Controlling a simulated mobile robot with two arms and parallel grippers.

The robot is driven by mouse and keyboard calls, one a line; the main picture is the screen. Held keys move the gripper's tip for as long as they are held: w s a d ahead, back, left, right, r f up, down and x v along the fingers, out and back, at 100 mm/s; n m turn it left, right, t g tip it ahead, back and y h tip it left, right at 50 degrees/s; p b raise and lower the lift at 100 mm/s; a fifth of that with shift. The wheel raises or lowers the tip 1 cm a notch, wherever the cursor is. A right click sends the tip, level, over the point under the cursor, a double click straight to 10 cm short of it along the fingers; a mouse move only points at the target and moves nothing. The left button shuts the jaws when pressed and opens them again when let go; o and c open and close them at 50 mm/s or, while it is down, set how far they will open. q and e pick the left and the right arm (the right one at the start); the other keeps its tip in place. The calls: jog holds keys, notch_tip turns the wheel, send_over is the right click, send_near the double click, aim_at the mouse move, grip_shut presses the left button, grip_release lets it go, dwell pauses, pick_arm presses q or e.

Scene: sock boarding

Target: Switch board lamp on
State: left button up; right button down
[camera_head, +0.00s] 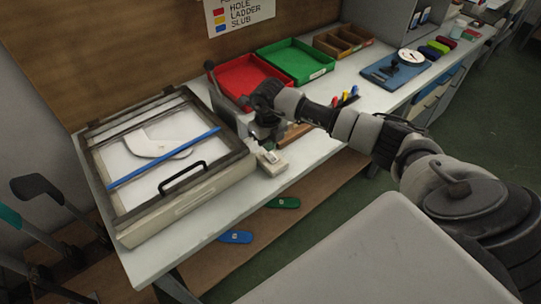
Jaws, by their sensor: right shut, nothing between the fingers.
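The board lamp looks like a shallow framed box (205,178) on the left of the bench, with a pale panel under its frame. A flat white sock shape (150,147) and a blue strip (165,158) lie across the panel. A small pale switch box (273,164) sits on the bench at its right side. My right gripper (262,148) is shut and empty, pointing down just behind the switch box. It is very close to the box; I cannot tell whether it touches. My wrist hides part of the bench there. My left gripper is out of view.
A red tray (232,76) and green tray (297,58) stand behind my right arm. Dark leg-shaped forms (45,190) stand at the left edge. The bench front is clear.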

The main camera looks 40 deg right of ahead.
aim_at(268, 154)
jog(key=shift+s+f+b, duration=0.1)
jog(key=shift+f+b, duration=1.05)
jog(key=shift+f, duration=0.25)
dwell(0.8)
jog(key=shift+r, duration=0.15)
jog(key=shift+r+p, duration=0.6)
jog(key=shift+p, duration=0.05)
jog(key=shift+r+p, duration=1.9)
jog(key=shift+r, duration=0.95)
jog(key=shift+f, duration=0.1)
